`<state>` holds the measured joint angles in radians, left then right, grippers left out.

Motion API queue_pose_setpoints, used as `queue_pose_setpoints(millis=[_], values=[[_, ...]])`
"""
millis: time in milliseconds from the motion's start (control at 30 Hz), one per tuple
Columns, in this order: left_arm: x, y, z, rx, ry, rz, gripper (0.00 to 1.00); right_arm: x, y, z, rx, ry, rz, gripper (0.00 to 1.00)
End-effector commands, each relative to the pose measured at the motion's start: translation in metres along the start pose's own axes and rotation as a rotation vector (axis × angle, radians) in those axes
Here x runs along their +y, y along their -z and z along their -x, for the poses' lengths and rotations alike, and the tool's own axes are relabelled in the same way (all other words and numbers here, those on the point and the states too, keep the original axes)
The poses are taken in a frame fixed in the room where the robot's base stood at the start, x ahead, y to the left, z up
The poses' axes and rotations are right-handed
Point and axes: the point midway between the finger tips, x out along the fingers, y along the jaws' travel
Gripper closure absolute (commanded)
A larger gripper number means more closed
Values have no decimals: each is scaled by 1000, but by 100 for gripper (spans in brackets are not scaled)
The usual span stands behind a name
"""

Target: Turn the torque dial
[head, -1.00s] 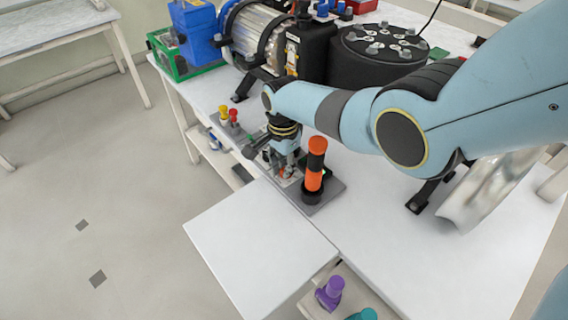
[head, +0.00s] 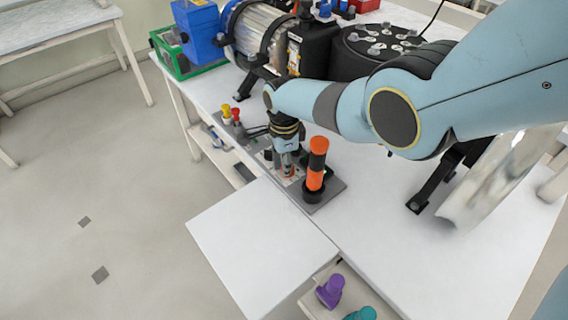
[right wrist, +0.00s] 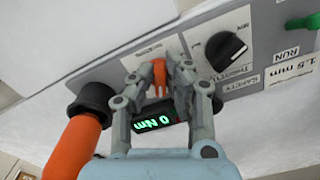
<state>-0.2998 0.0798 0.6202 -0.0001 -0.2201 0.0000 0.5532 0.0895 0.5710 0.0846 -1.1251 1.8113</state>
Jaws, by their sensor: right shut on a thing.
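The torque dial, an orange knob (right wrist: 160,74), stands on the grey control panel (right wrist: 262,19) beside a display (right wrist: 155,122) with green characters that read 0 Nm. My right gripper (right wrist: 160,80) is shut on this orange knob, with one finger on each side of it. In the head view my right gripper (head: 287,168) points down onto the panel, and a bit of orange shows at its fingertips. The fingers hide part of the knob. My left gripper is not in view.
A black rotary knob (right wrist: 226,50) sits right of the gripper in the wrist view, with a green knob (right wrist: 304,21) farther right. An orange and black upright handle (head: 317,165) stands close to the gripper. A red and a yellow knob (head: 227,112) stand left.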

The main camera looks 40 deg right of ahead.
Motion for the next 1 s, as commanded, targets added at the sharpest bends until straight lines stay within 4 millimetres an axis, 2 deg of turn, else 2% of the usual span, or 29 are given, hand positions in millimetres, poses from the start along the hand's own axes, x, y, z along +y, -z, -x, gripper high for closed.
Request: queue_pose_setpoints(millis=[233, 267, 433, 767, 1000], values=[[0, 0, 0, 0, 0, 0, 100, 0, 1, 0, 1, 0, 0, 100], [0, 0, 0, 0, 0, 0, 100, 0, 1, 0, 1, 0, 0, 86], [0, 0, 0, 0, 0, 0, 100, 0, 1, 0, 1, 0, 1, 64], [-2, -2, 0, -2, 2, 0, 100, 0, 0, 2, 0, 0, 1, 64], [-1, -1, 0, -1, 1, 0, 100, -1, 0, 24, 0, 4, 1, 64]])
